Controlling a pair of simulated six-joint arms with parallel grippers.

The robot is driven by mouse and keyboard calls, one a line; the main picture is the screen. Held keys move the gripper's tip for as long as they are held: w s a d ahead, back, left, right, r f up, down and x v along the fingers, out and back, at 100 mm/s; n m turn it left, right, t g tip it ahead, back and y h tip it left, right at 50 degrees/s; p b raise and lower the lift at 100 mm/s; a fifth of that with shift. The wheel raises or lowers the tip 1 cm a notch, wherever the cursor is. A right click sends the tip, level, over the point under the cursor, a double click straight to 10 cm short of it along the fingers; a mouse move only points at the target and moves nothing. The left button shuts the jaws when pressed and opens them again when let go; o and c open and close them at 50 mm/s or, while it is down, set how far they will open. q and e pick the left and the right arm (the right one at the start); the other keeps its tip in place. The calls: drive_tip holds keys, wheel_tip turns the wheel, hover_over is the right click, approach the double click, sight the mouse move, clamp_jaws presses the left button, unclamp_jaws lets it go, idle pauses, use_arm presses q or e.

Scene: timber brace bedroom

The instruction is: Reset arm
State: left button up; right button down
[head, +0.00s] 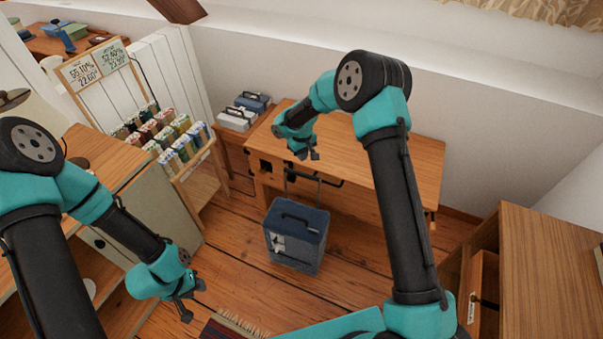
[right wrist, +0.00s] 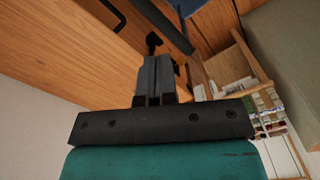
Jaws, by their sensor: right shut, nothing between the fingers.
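My right gripper (head: 308,155) is shut and empty. It hangs over the left part of the wooden desk (head: 400,165) in the head view. In the right wrist view its fingers (right wrist: 153,75) are together, with wooden furniture behind them. My left gripper (head: 194,300) is low at the left, above the plank floor, beside the cabinet. Its two fingertips look apart, with nothing between them.
A dark blue box (head: 297,236) with a handle stands on the floor before the desk. A rack of colourful small items (head: 165,140) stands at the left. A wooden cabinet (head: 550,265) is at the right. A fringed rug (head: 235,325) lies at the bottom.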

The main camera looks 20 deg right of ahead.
idle(0.3)
drive_tip(key=s+d+f+m+y, duration=0.1)
drive_tip(key=s+f, duration=0.4)
drive_tip(key=s, duration=1.2)
drive_tip(key=s+d+f+m+y, duration=0.1)
drive_tip(key=s+f+m, duration=0.3)
drive_tip(key=s, duration=1.3)
drive_tip(key=shift+s+d+f+m+t+y, duration=0.15)
drive_tip(key=shift+s+f+m+t+y, duration=0.2)
drive_tip(key=shift+f+y, duration=0.5)
